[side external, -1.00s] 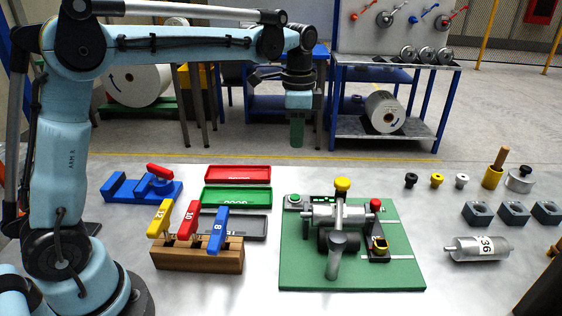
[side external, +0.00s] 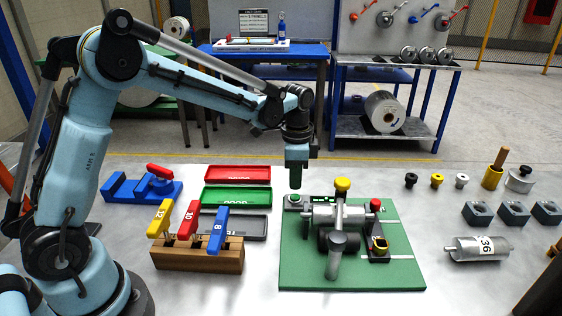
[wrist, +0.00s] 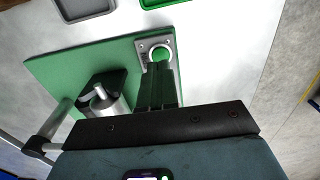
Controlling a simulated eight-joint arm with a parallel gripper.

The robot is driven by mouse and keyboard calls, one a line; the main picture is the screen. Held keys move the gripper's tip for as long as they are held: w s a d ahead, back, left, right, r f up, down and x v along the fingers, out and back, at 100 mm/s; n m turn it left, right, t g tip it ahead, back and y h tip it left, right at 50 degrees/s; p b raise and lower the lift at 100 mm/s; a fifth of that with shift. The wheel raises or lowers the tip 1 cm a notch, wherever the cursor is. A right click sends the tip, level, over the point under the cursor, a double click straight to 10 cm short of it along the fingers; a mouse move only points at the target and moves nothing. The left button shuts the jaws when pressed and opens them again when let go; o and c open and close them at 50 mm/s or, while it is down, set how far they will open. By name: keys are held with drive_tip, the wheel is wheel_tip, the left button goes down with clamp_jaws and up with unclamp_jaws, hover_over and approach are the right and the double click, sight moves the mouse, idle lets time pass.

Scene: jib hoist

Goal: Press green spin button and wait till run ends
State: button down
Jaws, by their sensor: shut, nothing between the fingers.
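The green spin button (side external: 294,198) sits on a small grey box at the back left corner of the green baseplate (side external: 300,269). In the wrist view the green button (wrist: 160,54) shows inside a pale ring, just beyond my fingertips. My gripper (side external: 295,185) is shut and empty, pointing straight down right above the button. In the wrist view my gripper (wrist: 160,68) is close to the button; I cannot tell whether they touch. A metal cylinder (side external: 325,213) lies across the fixture on the plate. A yellow knob (side external: 342,185) stands behind it.
A wooden block (side external: 200,260) with numbered handles, coloured trays (side external: 237,198) and a cylinder marked 36 (side external: 476,248) lie around. Bare table is in front right.

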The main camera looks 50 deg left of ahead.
sight(295, 196)
drive_tip(key=shift+f, duration=1.35)
drive_tip(key=shift+f, duration=0.95)
drive_tip(key=shift+r, duration=0.1)
wheel_tip(295, 196, up, 14)
drive_tip(key=shift+r, duration=0.25)
